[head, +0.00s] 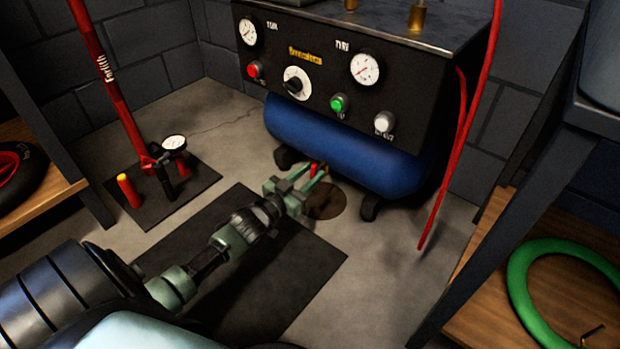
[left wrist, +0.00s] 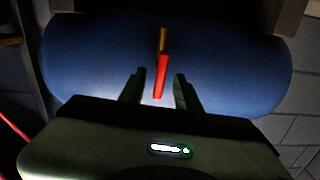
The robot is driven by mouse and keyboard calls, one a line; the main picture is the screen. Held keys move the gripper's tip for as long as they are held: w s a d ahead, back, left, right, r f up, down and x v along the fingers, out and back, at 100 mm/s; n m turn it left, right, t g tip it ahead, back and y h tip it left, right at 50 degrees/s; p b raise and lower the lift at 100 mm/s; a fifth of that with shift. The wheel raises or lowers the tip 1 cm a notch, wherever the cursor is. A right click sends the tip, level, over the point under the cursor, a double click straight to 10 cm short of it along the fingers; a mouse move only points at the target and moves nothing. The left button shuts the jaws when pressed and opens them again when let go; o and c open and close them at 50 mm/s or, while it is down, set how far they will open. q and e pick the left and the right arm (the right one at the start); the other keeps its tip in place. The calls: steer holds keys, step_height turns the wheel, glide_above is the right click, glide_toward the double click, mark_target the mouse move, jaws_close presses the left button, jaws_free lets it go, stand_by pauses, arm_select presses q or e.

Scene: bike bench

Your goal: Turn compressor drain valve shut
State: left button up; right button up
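The blue compressor tank (head: 345,148) hangs under a black control panel. Its drain valve has a red lever (head: 314,170) below the tank, partly hidden by my gripper. In the left wrist view the red lever (left wrist: 161,76) runs in line with a short brass stem (left wrist: 163,40) against the blue tank (left wrist: 90,60). My left gripper (head: 311,181) is at the tank's underside, reaching in from the left. In the left wrist view its open fingers (left wrist: 160,90) stand either side of the lever's lower end, with a gap on both sides. My right gripper is not in view.
The black panel (head: 330,65) with gauges and buttons sits above the tank. A red hose (head: 453,155) hangs at its right. A floor pump (head: 160,165) stands left on a dark mat. A bench with a green tyre (head: 525,290) is at right.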

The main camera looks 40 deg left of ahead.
arm_select(q)
jaws_close()
